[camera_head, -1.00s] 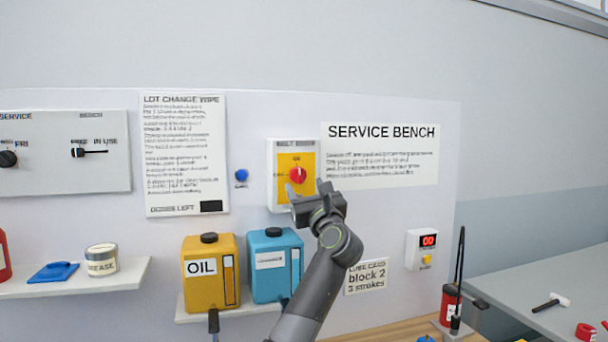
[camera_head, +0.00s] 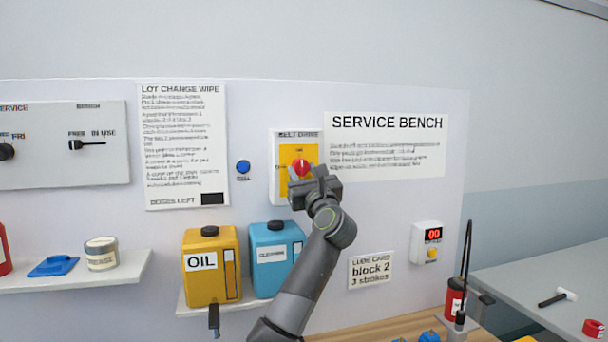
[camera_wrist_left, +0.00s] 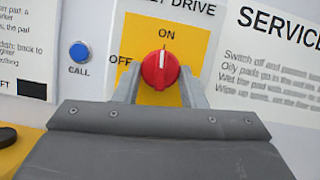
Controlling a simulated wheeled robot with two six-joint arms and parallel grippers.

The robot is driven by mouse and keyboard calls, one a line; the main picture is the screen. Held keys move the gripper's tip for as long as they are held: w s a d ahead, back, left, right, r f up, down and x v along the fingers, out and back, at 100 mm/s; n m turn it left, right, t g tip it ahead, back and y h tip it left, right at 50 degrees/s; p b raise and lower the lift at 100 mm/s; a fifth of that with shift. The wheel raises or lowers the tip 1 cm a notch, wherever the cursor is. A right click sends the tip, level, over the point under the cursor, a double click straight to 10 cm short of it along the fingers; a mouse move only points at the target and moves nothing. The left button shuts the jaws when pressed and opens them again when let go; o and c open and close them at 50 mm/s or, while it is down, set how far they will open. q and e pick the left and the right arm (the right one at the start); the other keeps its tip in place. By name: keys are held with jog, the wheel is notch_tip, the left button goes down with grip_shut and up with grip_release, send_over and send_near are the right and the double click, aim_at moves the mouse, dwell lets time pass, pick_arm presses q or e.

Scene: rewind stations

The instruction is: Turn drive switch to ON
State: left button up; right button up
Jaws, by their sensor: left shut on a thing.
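The drive switch is a red round knob (camera_head: 302,166) on a yellow plate (camera_head: 285,156) in a white box marked BELT DRIVE on the wall. In the left wrist view the knob (camera_wrist_left: 160,69) has a white mark pointing up at the ON label; OFF is printed to its left. My left gripper (camera_head: 305,173) is at the knob, with one finger on each side of it, shut on it. The gripper body hides the lower part of the box. My right gripper is not in view.
A blue CALL button (camera_head: 243,167) is left of the switch box. Below, a yellow OIL can (camera_head: 210,280) and a blue can (camera_head: 272,275) stand on a shelf. A SERVICE BENCH sign (camera_head: 385,150) is to the right. A box with a red display (camera_head: 428,242) hangs lower right.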

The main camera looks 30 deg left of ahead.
pick_arm(q)
jog(key=shift+r+m+p, duration=0.15)
jog(key=shift+m+p, duration=0.25)
jog(key=shift+p, duration=0.15)
jog(key=shift+m+t+h+p, duration=0.35)
jog(key=shift+m+p, duration=0.25)
jog(key=shift+m, duration=0.2)
jog(key=shift+f, duration=0.2)
jog(key=o, duration=1)
jog(key=shift+s, duration=0.1)
